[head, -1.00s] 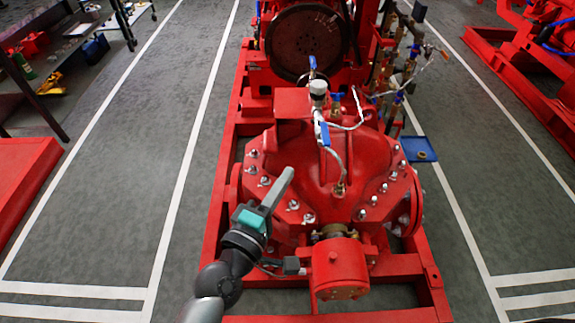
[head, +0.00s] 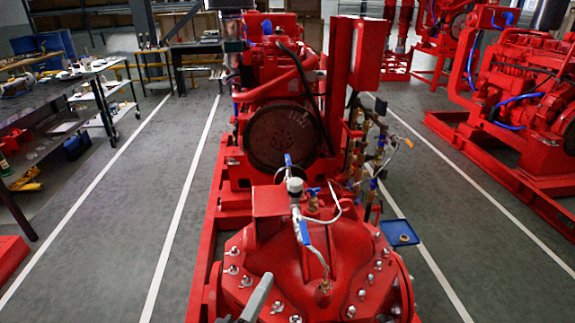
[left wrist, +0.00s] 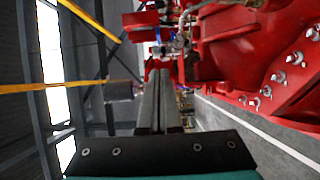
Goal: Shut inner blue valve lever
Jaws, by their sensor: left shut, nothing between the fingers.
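Several blue valve levers sit on the fittings above the red pump (head: 325,262). One blue lever (head: 305,232) hangs on the near side of the white fitting (head: 295,186). Another blue lever (head: 288,160) stands above the fitting, and a blue handle (head: 313,191) is just right of it. I cannot tell which is the inner one. My left gripper (head: 266,280) shows only its grey fingers at the bottom of the head view, below and left of the levers. In the left wrist view the left gripper (left wrist: 159,72) is shut and empty. My right gripper is not in view.
The red engine (head: 285,90) stands behind the pump. A blue tray (head: 399,232) lies right of it. Pipes and more valves (head: 370,150) crowd the engine's right side. Clear floor (head: 185,215) lies to the left, with a cluttered bench (head: 100,65) beyond.

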